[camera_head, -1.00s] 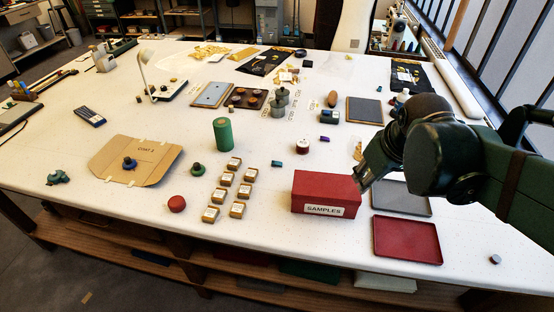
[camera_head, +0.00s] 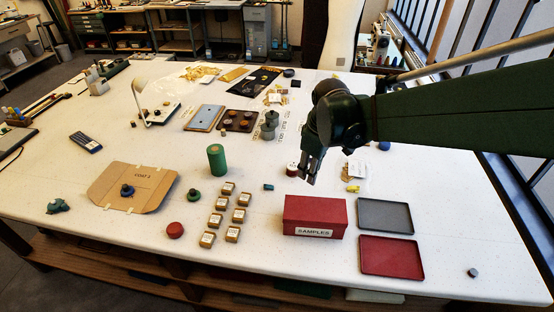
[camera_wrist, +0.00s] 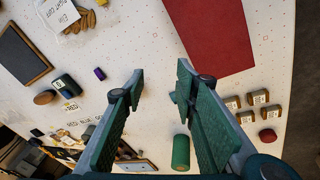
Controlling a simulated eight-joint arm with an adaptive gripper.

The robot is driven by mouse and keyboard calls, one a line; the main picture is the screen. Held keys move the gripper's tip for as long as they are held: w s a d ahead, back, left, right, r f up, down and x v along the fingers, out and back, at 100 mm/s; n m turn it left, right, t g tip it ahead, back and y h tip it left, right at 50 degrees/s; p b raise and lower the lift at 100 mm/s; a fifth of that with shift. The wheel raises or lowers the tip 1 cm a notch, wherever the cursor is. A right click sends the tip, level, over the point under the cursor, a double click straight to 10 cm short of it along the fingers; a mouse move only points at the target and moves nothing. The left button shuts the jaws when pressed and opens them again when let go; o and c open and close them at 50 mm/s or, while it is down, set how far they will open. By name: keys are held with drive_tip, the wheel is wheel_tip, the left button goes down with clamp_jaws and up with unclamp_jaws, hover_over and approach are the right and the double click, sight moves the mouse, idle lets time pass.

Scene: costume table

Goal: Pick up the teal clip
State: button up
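A small teal clip (camera_head: 268,187) lies on the white table between the green cylinder (camera_head: 216,159) and the red SAMPLES box (camera_head: 315,216). In the wrist view a teal bit (camera_wrist: 172,97) shows beside the right finger, partly hidden by it; it appears to be the same clip. My gripper (camera_head: 308,173) is above the table behind the box, to the right of the clip and apart from it. In the wrist view my gripper (camera_wrist: 160,82) is open, with only bare table between its fingertips.
Several small labelled boxes (camera_head: 239,215) stand left of the SAMPLES box. A grey tray (camera_head: 385,215) and a red tray (camera_head: 391,257) lie to its right. The table around the clip is clear.

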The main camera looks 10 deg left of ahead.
drive_tip(key=w+a+f+n+g+p, duration=0.1)
drive_tip(key=w+a+n+p, duration=0.1)
drive_tip(key=a, duration=0.3)
drive_tip(key=w+a+f+n+p, duration=0.2)
drive_tip(key=a+p, duration=0.1)
drive_tip(key=a, duration=0.2)
drive_tip(key=n+g+p, duration=0.1)
drive_tip(key=n+p, duration=0.2)
approach(266, 185)
drive_tip(key=shift+a+f+h, duration=0.1)
drive_tip(key=shift+a+h, duration=0.25)
drive_tip(key=shift+h, duration=0.05)
drive_tip(key=shift+a+f, duration=0.15)
drive_tip(key=shift+f, duration=0.1)
drive_tip(key=shift+f, duration=1.2)
drive_tip(key=shift+f, duration=0.15)
drive_tip(key=shift+f+p, duration=0.4)
drive_tip(key=shift+f, duration=2.05)
